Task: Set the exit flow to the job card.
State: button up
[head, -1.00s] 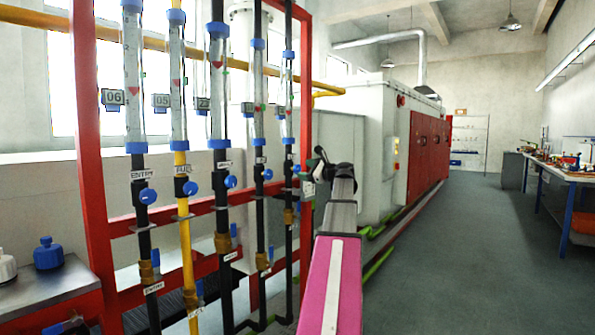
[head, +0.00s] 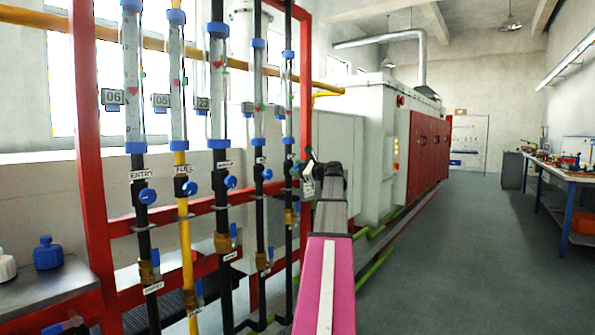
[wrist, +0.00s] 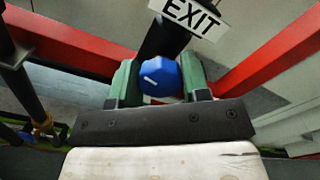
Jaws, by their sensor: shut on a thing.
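The blue exit knob (wrist: 160,76) sits between my gripper's two green fingers in the wrist view, with a short white mark on its face. My gripper (wrist: 160,72) is shut on it. The white EXIT label (wrist: 190,16) is on the dark pipe just behind the knob. In the head view my gripper (head: 307,172) is at the rightmost pipe, and the knob is mostly hidden there. The rightmost clear flow tube (head: 289,100) stands above it; its reading is too small to tell. I cannot make out a job card.
Several other flow tubes stand to the left, with blue knobs such as the entry knob (head: 148,196) and fuel knob (head: 189,188). Number tags (head: 113,97) hang beside some. The red frame (head: 92,180) surrounds the pipes. The floor (head: 440,260) at right is clear.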

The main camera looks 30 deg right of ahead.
jog(key=shift+n, duration=0.5)
jog(key=o, duration=0.9)
jog(key=shift+o, duration=0.2)
jog(key=v, duration=1.1)
jog(key=shift+f, duration=0.1)
